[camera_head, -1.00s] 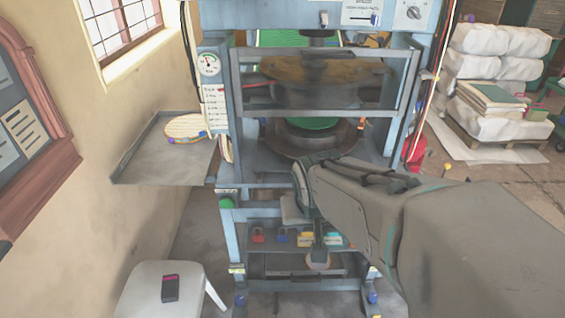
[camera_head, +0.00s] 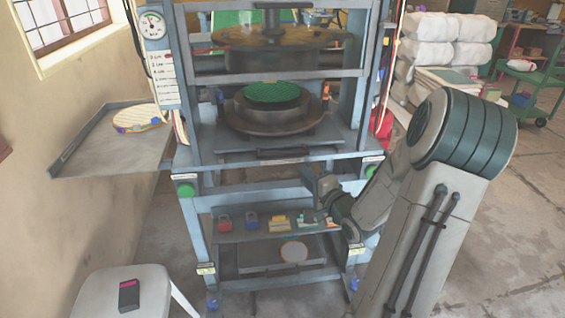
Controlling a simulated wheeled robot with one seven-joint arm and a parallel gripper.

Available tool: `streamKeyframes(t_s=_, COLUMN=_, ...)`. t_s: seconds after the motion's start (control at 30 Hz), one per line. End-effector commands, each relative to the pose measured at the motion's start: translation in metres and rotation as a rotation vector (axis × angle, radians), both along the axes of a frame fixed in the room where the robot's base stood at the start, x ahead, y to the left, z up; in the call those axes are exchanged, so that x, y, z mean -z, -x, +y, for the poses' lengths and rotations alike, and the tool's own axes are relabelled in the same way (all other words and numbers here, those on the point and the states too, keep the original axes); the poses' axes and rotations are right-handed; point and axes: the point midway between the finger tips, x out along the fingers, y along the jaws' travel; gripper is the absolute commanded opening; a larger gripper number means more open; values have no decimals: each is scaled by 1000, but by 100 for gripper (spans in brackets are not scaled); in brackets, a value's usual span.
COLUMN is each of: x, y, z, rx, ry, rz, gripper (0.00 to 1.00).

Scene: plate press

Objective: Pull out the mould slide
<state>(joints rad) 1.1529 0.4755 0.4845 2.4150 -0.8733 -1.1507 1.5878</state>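The mould slide (camera_head: 222,145) is a flat grey plate in the press opening, with a dark handle bar (camera_head: 282,153) along its front edge. A round dark lower mould (camera_head: 270,126) sits on it and holds a green disc (camera_head: 272,92). The slide appears to lie inside the press frame. My gripper (camera_head: 318,188) is below and right of the handle, in front of the press, apparently apart from the handle. Its fingers are small and dark here, so I cannot tell whether they are open or shut.
The guard frame (camera_head: 280,76) crosses above the mould. A lower shelf (camera_head: 235,237) holds several small coloured blocks. A side tray (camera_head: 110,160) juts out at left with a round plate (camera_head: 138,118). A white stool (camera_head: 150,290) stands front left. Floor at right is open.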

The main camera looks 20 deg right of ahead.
Motion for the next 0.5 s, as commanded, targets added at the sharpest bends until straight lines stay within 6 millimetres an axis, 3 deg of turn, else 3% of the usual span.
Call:
streamKeyframes(t_s=0.23, x=-1, y=-7, z=-3, rx=-9, ry=-77, rz=-59, gripper=22)
streamKeyframes(t_s=0.5, x=0, y=-59, z=4, rx=-9, ry=-75, rz=-58, gripper=22)
